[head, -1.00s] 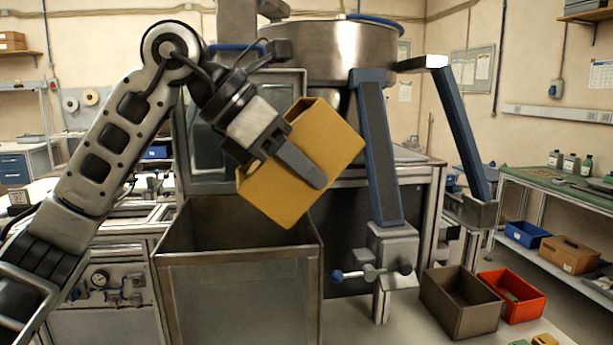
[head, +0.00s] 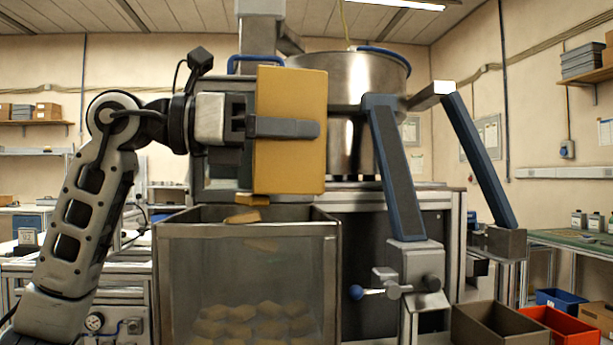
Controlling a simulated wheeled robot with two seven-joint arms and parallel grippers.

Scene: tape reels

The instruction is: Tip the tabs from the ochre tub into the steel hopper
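My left gripper (head: 300,128) is shut on the ochre tub (head: 290,170), one finger across the tub's near side; the other finger is hidden. The tub stands on end above the steel hopper (head: 182,232), its mouth not visible from here. Ochre tabs (head: 243,216) are in the air between the tub's lower left corner and the hopper's mouth. Through the hopper's clear front, a layer of tabs (head: 250,325) shows at the bottom, with a blurred one higher up. I cannot see whether tabs are left in the tub. My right gripper is not in view.
A large round steel bowl (head: 345,75) stands behind the tub, with blue-edged slanted bars (head: 395,170) to its right. A brown bin (head: 490,325) and a red bin (head: 560,325) stand at the lower right. A green-topped bench (head: 570,238) is at the far right.

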